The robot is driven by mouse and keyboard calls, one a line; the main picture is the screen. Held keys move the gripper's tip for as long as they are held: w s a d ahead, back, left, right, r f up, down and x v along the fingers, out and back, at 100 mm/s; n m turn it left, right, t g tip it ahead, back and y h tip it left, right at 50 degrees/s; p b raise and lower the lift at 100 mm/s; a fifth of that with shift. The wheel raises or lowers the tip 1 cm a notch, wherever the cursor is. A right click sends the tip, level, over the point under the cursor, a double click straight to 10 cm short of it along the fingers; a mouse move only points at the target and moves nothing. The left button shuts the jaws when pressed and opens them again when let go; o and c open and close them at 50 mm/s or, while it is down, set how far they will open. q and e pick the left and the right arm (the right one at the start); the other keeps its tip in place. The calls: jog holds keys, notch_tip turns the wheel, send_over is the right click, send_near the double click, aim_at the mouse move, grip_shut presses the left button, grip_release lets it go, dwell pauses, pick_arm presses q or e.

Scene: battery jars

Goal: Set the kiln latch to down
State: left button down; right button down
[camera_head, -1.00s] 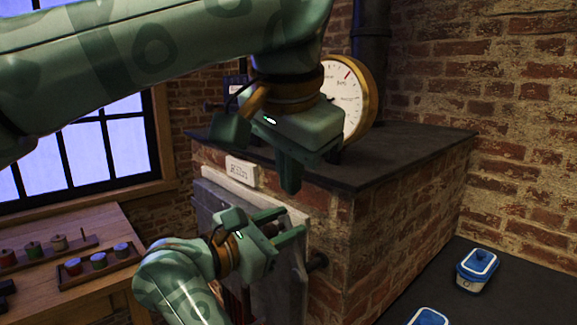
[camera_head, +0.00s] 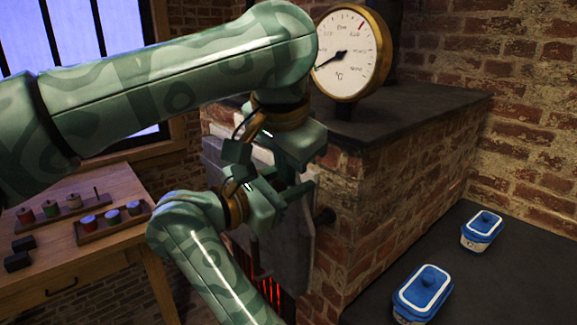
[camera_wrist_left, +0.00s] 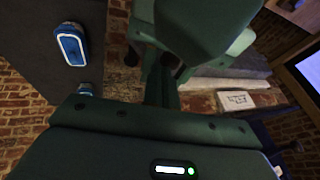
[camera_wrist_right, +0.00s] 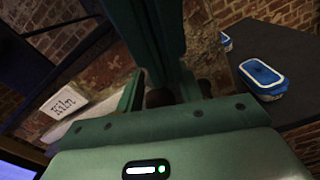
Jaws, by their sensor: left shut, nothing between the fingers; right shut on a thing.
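The brick kiln (camera_head: 375,190) stands at the centre with its grey door (camera_head: 285,240) facing front-left. My right gripper (camera_head: 297,190), on the lower arm, is at the upper part of the door. In the right wrist view its fingers (camera_wrist_right: 158,92) are shut on a dark brown piece (camera_wrist_right: 157,98), seemingly the kiln latch. Most of this piece is hidden, so its setting cannot be told. My left gripper (camera_head: 287,180) is shut and empty, pointing down just above and against or very near the right gripper. Its fingers also show in the left wrist view (camera_wrist_left: 161,88).
A round gauge (camera_head: 348,55) stands on the kiln top. Blue-lidded jars (camera_head: 423,290) (camera_head: 482,230) sit on the dark surface at right. A wooden table (camera_head: 95,255) with a rack of small jars (camera_head: 112,218) is at left. The two grippers crowd each other. Orange glow shows below the door.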

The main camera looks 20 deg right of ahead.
pick_arm(q)
jog(key=shift+w+a+f, duration=0.35)
jog(key=shift+w+f, duration=0.1)
jog(key=shift+w, duration=0.25)
pick_arm(e)
jog(key=shift+a+f, duration=0.1)
jog(key=shift+f, duration=0.25)
jog(key=c, duration=1.3)
grip_release()
pick_arm(q)
jog(key=shift+w+f, duration=0.1)
jog(key=shift+w, duration=0.1)
pick_arm(e)
jog(key=shift+o, duration=0.8)
jog(key=shift+w, duration=0.25)
pick_arm(q)
jog(key=shift+s, duration=0.1)
pick_arm(e)
jog(key=shift+r, duration=0.15)
